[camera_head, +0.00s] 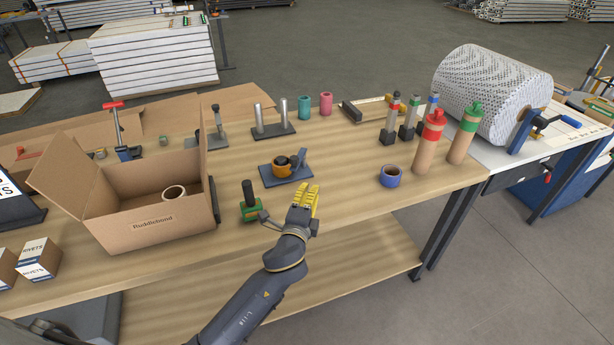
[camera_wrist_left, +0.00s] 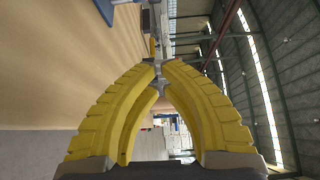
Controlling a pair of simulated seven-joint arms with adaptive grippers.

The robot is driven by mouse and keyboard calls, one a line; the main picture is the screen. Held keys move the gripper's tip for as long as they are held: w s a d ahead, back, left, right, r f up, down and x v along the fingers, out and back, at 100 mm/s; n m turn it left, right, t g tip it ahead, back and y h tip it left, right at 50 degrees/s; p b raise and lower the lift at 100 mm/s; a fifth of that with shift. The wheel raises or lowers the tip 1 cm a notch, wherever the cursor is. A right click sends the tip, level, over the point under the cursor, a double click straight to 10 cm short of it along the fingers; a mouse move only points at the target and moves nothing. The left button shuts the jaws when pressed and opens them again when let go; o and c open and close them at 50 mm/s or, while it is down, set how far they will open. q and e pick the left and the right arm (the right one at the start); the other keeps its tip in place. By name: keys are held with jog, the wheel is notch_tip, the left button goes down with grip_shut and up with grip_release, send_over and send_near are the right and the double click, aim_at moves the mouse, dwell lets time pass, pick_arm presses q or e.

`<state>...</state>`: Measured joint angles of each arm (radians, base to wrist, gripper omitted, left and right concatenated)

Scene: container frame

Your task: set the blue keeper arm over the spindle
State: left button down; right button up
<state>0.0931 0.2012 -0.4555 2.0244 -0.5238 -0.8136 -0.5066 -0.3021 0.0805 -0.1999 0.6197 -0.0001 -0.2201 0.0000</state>
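A small tape holder with a flat blue-grey base (camera_head: 268,180) stands on the workbench in the middle of the head view. An orange roll (camera_head: 281,171) with a dark centre sits on it, and the spindle itself is hard to make out. The blue keeper arm (camera_head: 299,159) appears as a small blue-grey piece at the roll's right side; its exact pose is too small to tell. My left gripper (camera_head: 310,190) is in front of and right of the holder, apart from it. Its yellow fingers (camera_wrist_left: 158,74) converge at the tips with nothing between them. My right gripper is not in view.
An open cardboard box (camera_head: 150,232) stands left. A green tool with a black handle (camera_head: 250,205) stands close left of my gripper. A blue tape roll (camera_head: 390,176) and red-capped (camera_head: 431,135) and green-capped tubes stand right. The bench between gripper and blue roll is clear.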

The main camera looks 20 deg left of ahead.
aim_at(298, 162)
pick_arm(q)
jog(key=w+a, duration=0.4)
jog(key=w, duration=0.6)
jog(key=shift+w, duration=0.25)
jog(key=shift+s+a+m+h, duration=0.2)
jog(key=shift+a+m+h, duration=0.2)
jog(key=shift+a+h, duration=0.35)
jog(key=shift+s+a+m+h, duration=0.15)
jog(key=shift+a+m+h, duration=0.35)
jog(key=shift+a, duration=0.4)
notch_tip(298, 162, up, 10)
